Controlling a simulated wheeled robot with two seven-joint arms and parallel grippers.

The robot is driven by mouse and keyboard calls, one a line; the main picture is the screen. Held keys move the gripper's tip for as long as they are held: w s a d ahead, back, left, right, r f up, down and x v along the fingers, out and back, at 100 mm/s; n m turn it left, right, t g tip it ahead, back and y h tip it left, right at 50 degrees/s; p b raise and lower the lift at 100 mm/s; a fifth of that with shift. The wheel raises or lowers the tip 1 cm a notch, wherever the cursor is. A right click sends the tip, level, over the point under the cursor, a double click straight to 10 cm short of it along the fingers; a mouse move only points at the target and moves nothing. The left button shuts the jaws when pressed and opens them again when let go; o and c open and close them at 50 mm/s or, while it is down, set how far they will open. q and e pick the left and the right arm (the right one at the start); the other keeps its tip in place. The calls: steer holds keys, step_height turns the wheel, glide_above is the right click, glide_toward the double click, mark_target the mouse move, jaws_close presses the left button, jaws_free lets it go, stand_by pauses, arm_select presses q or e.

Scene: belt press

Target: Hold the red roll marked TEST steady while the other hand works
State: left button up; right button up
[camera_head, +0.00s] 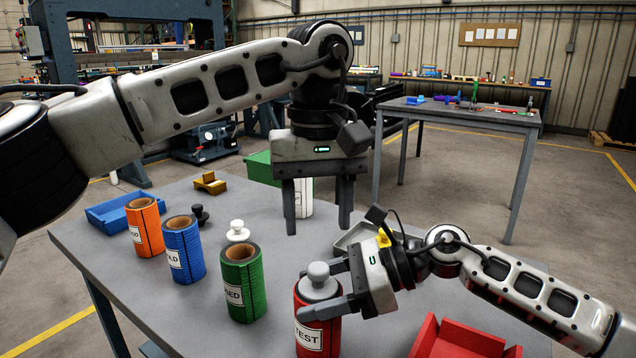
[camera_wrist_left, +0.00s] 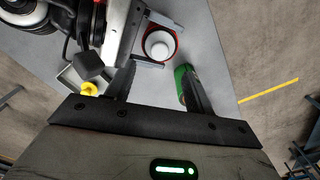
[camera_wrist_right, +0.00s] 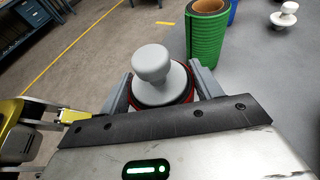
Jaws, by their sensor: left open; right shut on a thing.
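The red roll marked TEST (camera_head: 317,332) stands upright near the front edge of the table. A grey knobbed plug (camera_head: 318,281) sits in its top; it also shows in the right wrist view (camera_wrist_right: 154,75) and in the left wrist view (camera_wrist_left: 159,46). My right gripper (camera_head: 330,292) is shut around the upper part of the red roll, coming from the right. My left gripper (camera_head: 318,212) is open and empty, pointing down above the table, behind and higher than the red roll. A white object (camera_head: 303,197) shows partly behind its fingers.
Green (camera_head: 243,287), blue (camera_head: 184,250) and orange (camera_head: 145,228) rolls stand left of the red one. White (camera_head: 238,232) and black (camera_head: 200,215) plugs stand near them. A blue tray (camera_head: 105,216) is far left, a red tray (camera_head: 462,342) front right, a grey tray (camera_head: 352,238) behind my right gripper.

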mark_target(318, 267)
arm_select(q)
step_height(318, 267, down, 8)
steer(key=shift+r, duration=0.25)
steer(key=shift+c, duration=0.3)
jaws_close()
steer(key=shift+r, duration=0.3)
stand_by(0.4)
steer(key=shift+r, duration=1)
steer(key=shift+r, duration=2)
arm_select(e)
steer(key=o, duration=1.5)
steer(key=shift+c, duration=0.2)
